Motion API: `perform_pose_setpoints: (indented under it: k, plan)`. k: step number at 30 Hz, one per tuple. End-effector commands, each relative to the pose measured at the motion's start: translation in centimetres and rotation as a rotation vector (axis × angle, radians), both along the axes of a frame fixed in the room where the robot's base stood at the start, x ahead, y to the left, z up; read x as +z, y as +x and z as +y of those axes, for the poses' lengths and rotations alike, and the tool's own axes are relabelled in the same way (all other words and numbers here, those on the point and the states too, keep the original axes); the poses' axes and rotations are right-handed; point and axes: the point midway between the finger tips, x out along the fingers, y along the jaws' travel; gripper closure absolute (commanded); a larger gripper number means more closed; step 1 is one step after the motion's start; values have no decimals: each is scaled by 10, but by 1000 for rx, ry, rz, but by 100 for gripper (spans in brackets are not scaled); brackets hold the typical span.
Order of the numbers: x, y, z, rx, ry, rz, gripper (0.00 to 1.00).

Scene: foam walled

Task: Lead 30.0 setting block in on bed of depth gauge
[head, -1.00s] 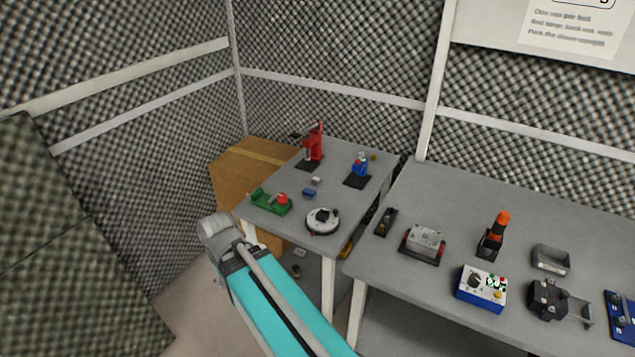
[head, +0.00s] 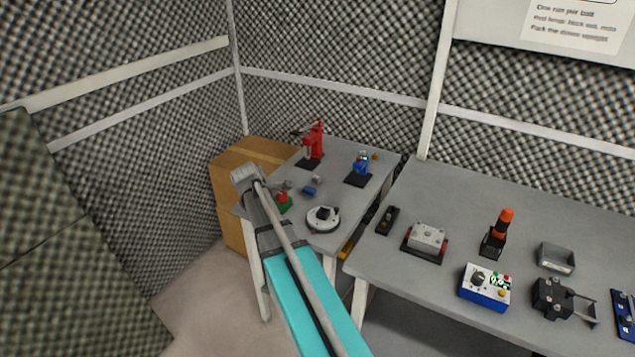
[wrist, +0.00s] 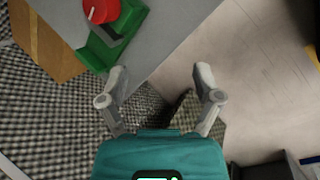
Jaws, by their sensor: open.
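My gripper (wrist: 161,76) is open and empty in the wrist view, its fingers apart over the table's edge and the floor. A green device with a red knob (wrist: 103,10) lies beyond the left finger, apart from it. In the head view this device (head: 284,204) is partly hidden by my arm. A small blue block (head: 309,191) and a small grey block (head: 316,179) lie on the small table (head: 345,193). No 30.0 mark is readable. A red stand (head: 314,143) and a blue device on a black base (head: 360,168) stand behind; I cannot tell which device is the depth gauge.
A round dial device (head: 322,218) sits near the small table's front. A cardboard box (head: 235,160) stands at its left. The right-hand bench (head: 400,262) holds several devices, including an orange-topped one (head: 498,233) and a grey tray (head: 556,258).

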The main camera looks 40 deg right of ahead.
Motion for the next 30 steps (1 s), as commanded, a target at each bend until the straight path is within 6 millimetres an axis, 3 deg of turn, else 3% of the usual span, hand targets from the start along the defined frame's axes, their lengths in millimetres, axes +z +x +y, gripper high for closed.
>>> perform_pose_setpoints:
  k: [1,6,15,21,30]
  plan:
    - [-1,14,-19,53,-40,17,17]
    - [3,42,-78,258,-190,103,17]
    - [12,74,-169,564,-422,295,17]
    - [16,81,-198,664,-496,374,17]
    - [17,82,-204,685,-510,390,17]
